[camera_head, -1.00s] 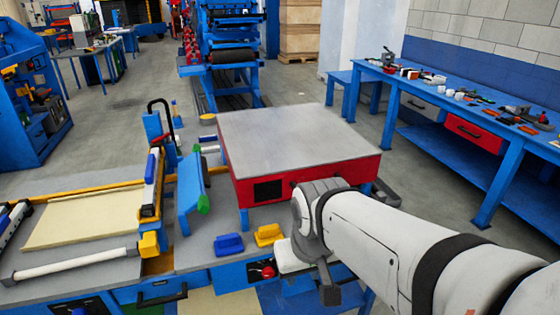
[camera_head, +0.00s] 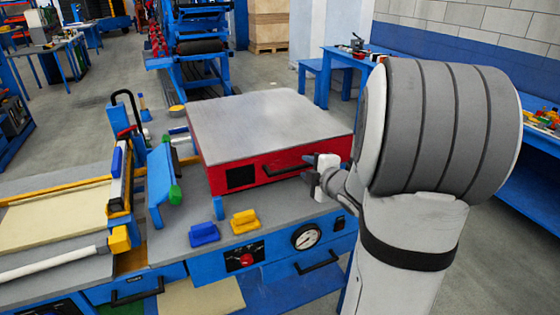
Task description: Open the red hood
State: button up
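The red hood (camera_head: 258,172) is a low box with a flat grey metal top (camera_head: 262,124). It sits down on the workbench in the middle of the head view. A black bar handle (camera_head: 288,170) runs across its front face, with a dark vent panel to the left. My gripper (camera_head: 318,168) is at the front right of the hood, close to the handle's right end. I cannot tell whether it touches the handle. The fingers are small and partly hidden by the wrist, so their opening is unclear.
Blue and yellow blocks (camera_head: 244,221) lie on the bench in front of the hood. A round gauge (camera_head: 306,236) and a red knob (camera_head: 246,260) are on the bench front. A blue plate (camera_head: 161,184) stands left of the hood. My arm covers much of the right side.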

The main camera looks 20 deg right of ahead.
aim_at(296, 170)
jog(key=w+a+n+y, duration=0.1)
jog(key=n+y, duration=0.1)
jog(key=w+f+n+t+y, duration=0.1)
jog(key=n+y, duration=0.1)
jog(key=w+a+n+y, duration=0.1)
jog(key=n+y, duration=0.1)
jog(key=shift+w+a+f+n+t+y+p, duration=0.25)
jog(key=shift+a+f+n+t+y+p, duration=0.05)
jog(key=shift+a+f+p, duration=0.1)
jog(key=shift+r, duration=0.1)
jog(key=shift+c, duration=0.3)
grip_shut()
